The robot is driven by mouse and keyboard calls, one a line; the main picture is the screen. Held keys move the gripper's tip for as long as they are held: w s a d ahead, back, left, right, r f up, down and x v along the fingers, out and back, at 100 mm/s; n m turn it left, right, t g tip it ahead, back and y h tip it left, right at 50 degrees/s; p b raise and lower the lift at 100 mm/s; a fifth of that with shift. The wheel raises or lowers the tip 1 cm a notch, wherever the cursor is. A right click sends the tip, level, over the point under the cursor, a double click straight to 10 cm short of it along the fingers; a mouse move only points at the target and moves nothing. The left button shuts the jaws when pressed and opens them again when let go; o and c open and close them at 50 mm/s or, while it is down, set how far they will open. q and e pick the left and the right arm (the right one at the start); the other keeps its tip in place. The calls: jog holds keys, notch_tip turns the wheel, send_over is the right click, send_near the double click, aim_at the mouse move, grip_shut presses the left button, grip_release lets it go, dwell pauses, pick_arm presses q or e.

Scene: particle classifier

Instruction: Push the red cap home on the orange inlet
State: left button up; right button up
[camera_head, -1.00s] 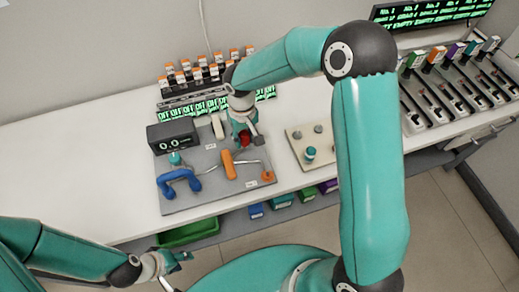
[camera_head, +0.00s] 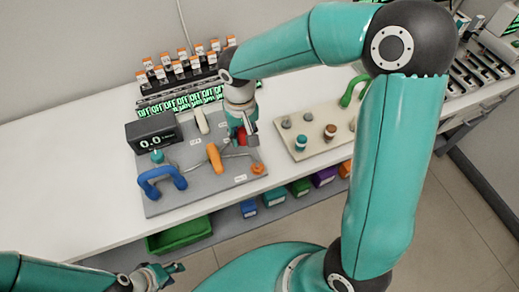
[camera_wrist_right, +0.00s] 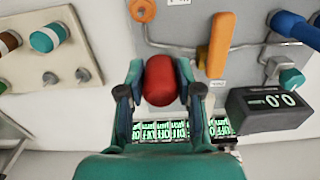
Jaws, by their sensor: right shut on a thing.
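My right gripper (camera_wrist_right: 162,98) is shut on the red cap (camera_wrist_right: 161,82), gripping its two sides in the right wrist view. In the head view the red cap (camera_head: 241,137) shows partly between the fingers, above the grey panel (camera_head: 204,183). The orange inlet (camera_head: 258,168) is at the panel's front right corner. In the wrist view the orange inlet (camera_wrist_right: 143,10) is at the top edge, a clear gap from the cap. My left gripper (camera_head: 160,276) is low at the bottom of the head view, away from the panel; its opening is unclear.
An orange handle (camera_head: 215,157) and a blue handle (camera_head: 161,180) stand on the panel, left of the inlet. A display box (camera_head: 153,132) reads 0.0. A beige board (camera_head: 322,148) with knobs and coloured caps lies to the right. Orange-topped switches (camera_head: 182,60) stand behind.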

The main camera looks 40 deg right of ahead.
aim_at(258, 164)
jog(key=shift+m, duration=0.9)
jog(key=s+b, duration=0.1)
jog(key=s, duration=0.1)
jog(key=s+d+b, duration=0.1)
jog(key=s, duration=0.1)
jog(key=shift+s+d, duration=0.15)
pick_arm(q)
notch_tip(258, 164, down, 3)
jog(key=shift+f, duration=0.1)
pick_arm(e)
jog(key=shift+s+r, duration=0.1)
jog(key=shift+r, duration=0.05)
jog(key=shift+f+n, duration=0.2)
jog(key=shift+n, duration=0.2)
pick_arm(q)
notch_tip(258, 164, down, 5)
jog(key=b, duration=0.5)
jog(key=shift+w, duration=0.1)
pick_arm(e)
notch_tip(258, 164, down, 6)
jog(key=shift+r, duration=0.25)
pick_arm(q)
jog(key=shift+f, duration=0.2)
jog(key=shift+f+b, duration=1.6)
jog(key=shift+b, duration=0.05)
pick_arm(e)
jog(key=shift+f, duration=1.75)
jog(key=shift+c, duration=0.2)
